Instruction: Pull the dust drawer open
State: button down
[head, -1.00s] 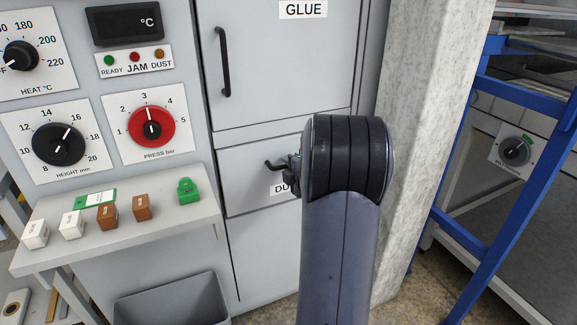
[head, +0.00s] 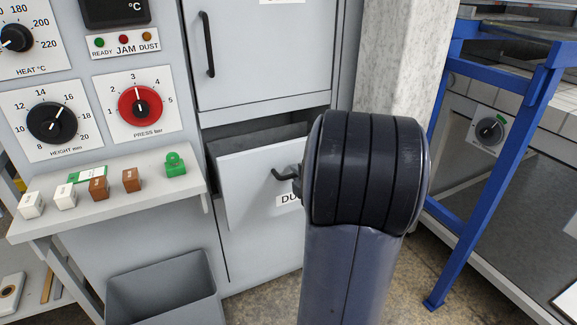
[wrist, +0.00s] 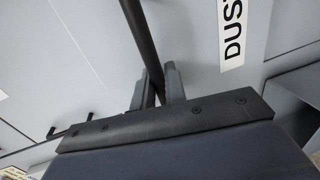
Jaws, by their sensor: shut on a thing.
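The dust drawer (head: 250,185) is a light grey front low in the machine, standing out from the cabinet with a dark gap above its top edge. Its label, partly hidden by my arm in the head view, reads DUST in the wrist view (wrist: 232,30). Its black bar handle (head: 284,174) also shows in the wrist view (wrist: 138,45), running between the fingers. My gripper (wrist: 158,82) is shut on the handle. In the head view my arm hides most of the gripper and the right part of the drawer.
The GLUE door (head: 262,50) above is closed. A shelf (head: 110,215) with small blocks and a green padlock-shaped item (head: 175,165) juts out at left, above a grey bin (head: 165,290). A pale pillar (head: 400,60) and a blue frame (head: 500,160) stand at right.

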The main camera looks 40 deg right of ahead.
jog(key=f+v, duration=0.1)
jog(key=v, duration=0.5)
jog(key=shift+s+f, duration=0.15)
jog(key=shift+s, duration=0.15)
jog(key=c, duration=1.5)
grip_release()
jog(key=shift+c, duration=0.2)
jog(key=p+v, duration=0.3)
jog(key=v, duration=0.7)
jog(key=shift+s, duration=0.35)
jog(key=shift+w, duration=0.1)
jog(key=b+x, duration=0.3)
jog(key=x, duration=0.7)
jog(key=shift+w, duration=0.35)
